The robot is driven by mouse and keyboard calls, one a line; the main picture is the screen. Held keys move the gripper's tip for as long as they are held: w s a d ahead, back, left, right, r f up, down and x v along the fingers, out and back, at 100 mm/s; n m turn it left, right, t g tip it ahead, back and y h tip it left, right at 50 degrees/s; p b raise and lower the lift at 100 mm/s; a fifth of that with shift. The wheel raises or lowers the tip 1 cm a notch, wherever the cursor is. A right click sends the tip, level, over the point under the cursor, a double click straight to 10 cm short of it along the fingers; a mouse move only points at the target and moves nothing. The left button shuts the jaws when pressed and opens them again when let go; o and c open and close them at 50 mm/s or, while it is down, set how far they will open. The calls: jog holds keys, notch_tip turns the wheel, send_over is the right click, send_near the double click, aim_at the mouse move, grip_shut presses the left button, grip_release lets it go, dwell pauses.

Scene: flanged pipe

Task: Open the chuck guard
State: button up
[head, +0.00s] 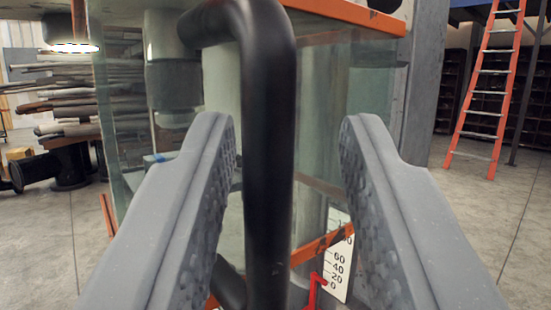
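The chuck guard (345,85) is a clear panel box with orange edging, filling the middle of the head view. A thick black bar handle (268,150) stands upright in front of it and bends left at the top. My gripper (285,135) is open, with one grey finger on each side of the bar. The bar lies between the fingers, with a visible gap on both sides. Behind the clear panel is a grey cylindrical chuck (173,85). The lower end of the bar is partly hidden by the left finger.
A white scale plate (340,265) with numbers and a red pointer (313,291) sit low behind the bar. A grey column (425,80) stands right of the guard. An orange ladder (487,90) stands farther right. Stacked pipes (65,95) lie at the left. The floor at right is clear.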

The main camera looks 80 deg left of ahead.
jog(key=shift+d, duration=0.1)
jog(key=b+v, duration=0.2)
jog(key=v, duration=1.1)
jog(key=shift+d+f, duration=0.3)
jog(key=shift+d, duration=0.05)
